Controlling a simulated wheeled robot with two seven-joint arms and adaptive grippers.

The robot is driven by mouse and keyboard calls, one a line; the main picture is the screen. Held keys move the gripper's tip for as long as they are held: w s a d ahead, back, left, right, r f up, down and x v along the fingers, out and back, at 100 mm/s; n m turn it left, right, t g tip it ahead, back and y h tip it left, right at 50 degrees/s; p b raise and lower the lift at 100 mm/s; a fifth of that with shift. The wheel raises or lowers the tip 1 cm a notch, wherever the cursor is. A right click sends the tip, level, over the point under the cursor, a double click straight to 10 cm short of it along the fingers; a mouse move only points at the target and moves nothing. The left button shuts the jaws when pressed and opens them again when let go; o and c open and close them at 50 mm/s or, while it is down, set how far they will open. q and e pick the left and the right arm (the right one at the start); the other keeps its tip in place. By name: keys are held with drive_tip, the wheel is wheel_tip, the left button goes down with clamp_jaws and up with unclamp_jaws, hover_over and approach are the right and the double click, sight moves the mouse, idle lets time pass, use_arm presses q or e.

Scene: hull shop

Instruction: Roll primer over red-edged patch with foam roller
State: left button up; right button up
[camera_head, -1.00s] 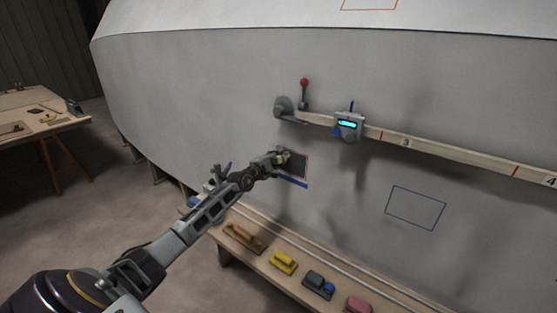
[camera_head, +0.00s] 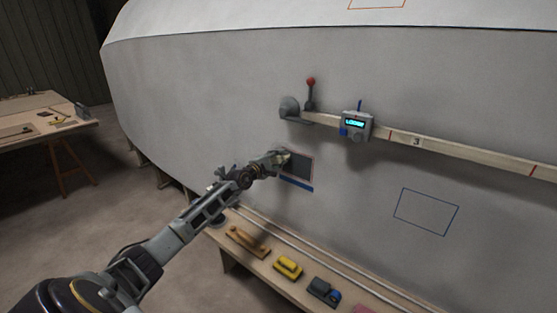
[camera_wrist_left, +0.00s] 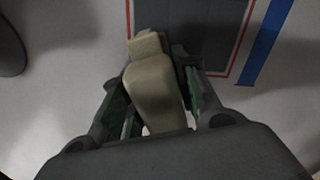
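A dark grey patch (camera_head: 302,165) with a thin red edge is on the pale hull side, and it also shows at the top of the left wrist view (camera_wrist_left: 215,25). My left gripper (camera_head: 283,158) is at the patch's left part, hiding some of it. In the left wrist view the gripper (camera_wrist_left: 158,100) has its green-padded fingers on both sides of a beige handle-like piece, which I take to be the foam roller (camera_wrist_left: 153,85). Its far end lies over the patch's lower left. The roller's foam part is not clearly seen, and contact with the hull cannot be told.
Blue tape (camera_head: 297,183) runs below the patch. A wooden batten (camera_head: 450,151) crosses the hull, with a red-knobbed clamp (camera_head: 290,108) and a lit display box (camera_head: 357,125). A blue-edged outline (camera_head: 426,211) is right. Below, a bench holds a yellow block (camera_head: 288,267) and other tools.

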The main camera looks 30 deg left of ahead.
sight(272, 161)
use_arm(q)
drive_tip(key=c, duration=0.4)
drive_tip(key=shift+s, duration=0.15)
drive_tip(key=shift+s+p, duration=0.45)
drive_tip(key=shift+p, duration=0.05)
drive_tip(key=shift+s+a+r+p, duration=0.1)
drive_tip(key=shift+s+r+p, duration=0.05)
drive_tip(key=shift+s+p, duration=0.8)
drive_tip(key=shift+s+a+p, duration=0.1)
drive_tip(key=shift+s+p, duration=0.45)
drive_tip(key=shift+s, duration=1)
drive_tip(key=shift+s, duration=0.1)
